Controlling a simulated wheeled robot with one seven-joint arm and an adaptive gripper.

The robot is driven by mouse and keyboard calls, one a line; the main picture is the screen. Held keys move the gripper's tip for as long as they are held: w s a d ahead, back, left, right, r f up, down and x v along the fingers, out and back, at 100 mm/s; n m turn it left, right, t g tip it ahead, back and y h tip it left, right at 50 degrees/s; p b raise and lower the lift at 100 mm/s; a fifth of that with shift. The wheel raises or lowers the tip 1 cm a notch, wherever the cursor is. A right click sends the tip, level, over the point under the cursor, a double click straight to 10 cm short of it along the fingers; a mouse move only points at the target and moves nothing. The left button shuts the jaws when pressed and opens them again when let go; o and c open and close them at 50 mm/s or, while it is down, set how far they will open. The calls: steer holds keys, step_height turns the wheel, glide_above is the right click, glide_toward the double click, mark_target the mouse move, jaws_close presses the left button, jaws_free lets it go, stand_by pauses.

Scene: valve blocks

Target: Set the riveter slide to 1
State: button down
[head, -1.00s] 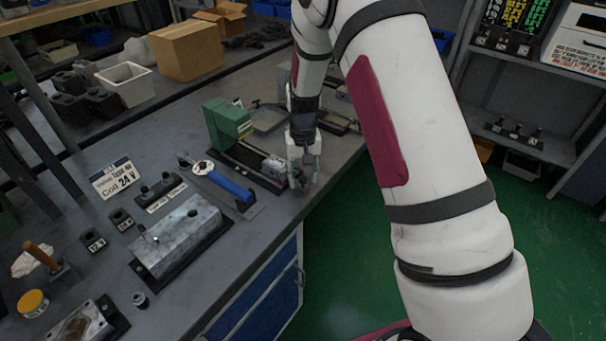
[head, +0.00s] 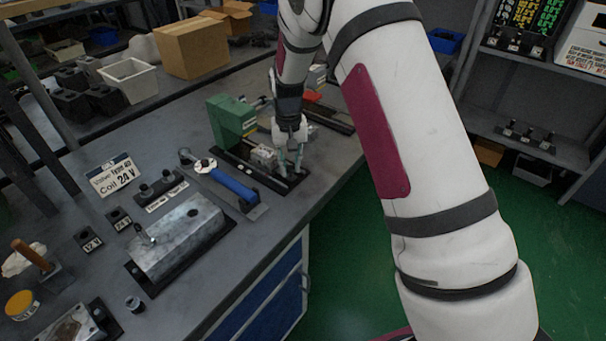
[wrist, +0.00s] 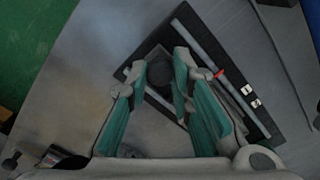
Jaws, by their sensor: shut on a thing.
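The riveter is a green upright block (head: 232,120) at one end of a long black base on the bench. A grey metal slide block (head: 263,156) sits on the base, close to the green block. My gripper (head: 289,165) is down at the slide's near-right side. In the wrist view my green-padded fingers (wrist: 160,78) stand on either side of a dark round knob (wrist: 159,73) and are shut on it. The black base (wrist: 262,122) carries a rod, a red mark (wrist: 219,73) and two small white labels (wrist: 250,95), too small to read.
A blue-handled tool (head: 232,186) lies left of the riveter base. A metal block (head: 180,238), a coil sign (head: 112,178) and small black blocks are further left. A cardboard box (head: 190,48) and white bin (head: 128,80) stand behind. The bench's right edge is close to my gripper.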

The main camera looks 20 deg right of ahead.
mark_target(275, 157)
steer(key=w+a, duration=0.1)
steer(key=w+b, duration=0.1)
steer(key=w+a+b, duration=0.1)
steer(key=w, duration=0.1)
steer(key=shift+a+f, duration=0.15)
steer(key=shift+a, duration=0.15)
steer(key=shift+w+a+b, duration=0.3)
steer(key=shift+a+b, duration=0.05)
steer(key=shift+b, duration=0.05)
steer(key=shift+r, duration=0.2)
steer(key=c, duration=1.4)
jaws_free()
step_height(275, 157, up, 12)
